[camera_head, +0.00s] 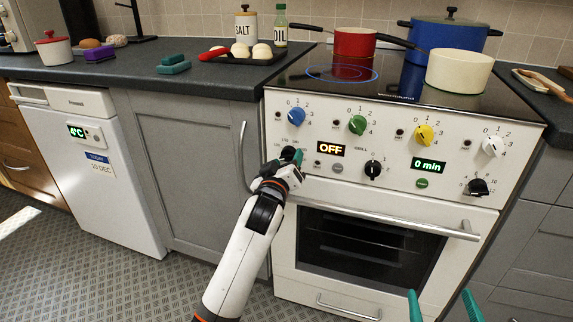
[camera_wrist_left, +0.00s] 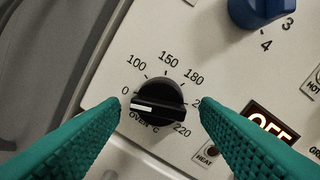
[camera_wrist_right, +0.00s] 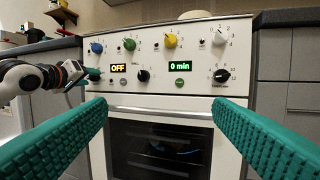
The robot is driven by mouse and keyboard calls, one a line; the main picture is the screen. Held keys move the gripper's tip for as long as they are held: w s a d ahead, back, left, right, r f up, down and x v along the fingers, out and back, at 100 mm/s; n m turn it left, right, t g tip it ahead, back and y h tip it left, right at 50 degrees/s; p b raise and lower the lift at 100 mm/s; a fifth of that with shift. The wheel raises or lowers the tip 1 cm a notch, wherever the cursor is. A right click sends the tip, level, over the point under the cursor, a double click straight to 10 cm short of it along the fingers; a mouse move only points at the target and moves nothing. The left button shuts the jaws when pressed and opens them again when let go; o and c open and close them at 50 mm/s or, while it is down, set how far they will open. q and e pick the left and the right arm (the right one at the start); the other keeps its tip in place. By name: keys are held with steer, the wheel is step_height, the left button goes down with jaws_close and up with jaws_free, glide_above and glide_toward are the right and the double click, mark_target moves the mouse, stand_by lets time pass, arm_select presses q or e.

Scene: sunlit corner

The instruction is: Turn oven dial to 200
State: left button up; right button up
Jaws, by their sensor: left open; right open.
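The oven dial (camera_wrist_left: 158,92) is a round black knob with a white pointer bar, marked "OVEN °C" below. In the left wrist view its pointer lies toward the 0 mark at left. Marks 100, 150, 180 and 220 show around it; the 200 mark is partly hidden by a finger. My left gripper (camera_head: 291,158) is open, with its green fingertips on either side of the dial; I cannot tell if they touch it. The "OFF" display (camera_head: 331,150) is lit beside it. My right gripper (camera_head: 441,292) is open and empty, low before the oven.
Blue (camera_head: 296,116), green (camera_head: 357,125), yellow (camera_head: 424,135) and white (camera_head: 493,146) knobs line the panel above. A black grill knob (camera_head: 373,170) and a "0 min" display (camera_head: 428,165) are to the right. The oven door handle (camera_head: 400,220) sticks out below.

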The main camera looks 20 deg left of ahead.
arm_select(q)
steer(key=shift+w, duration=0.25)
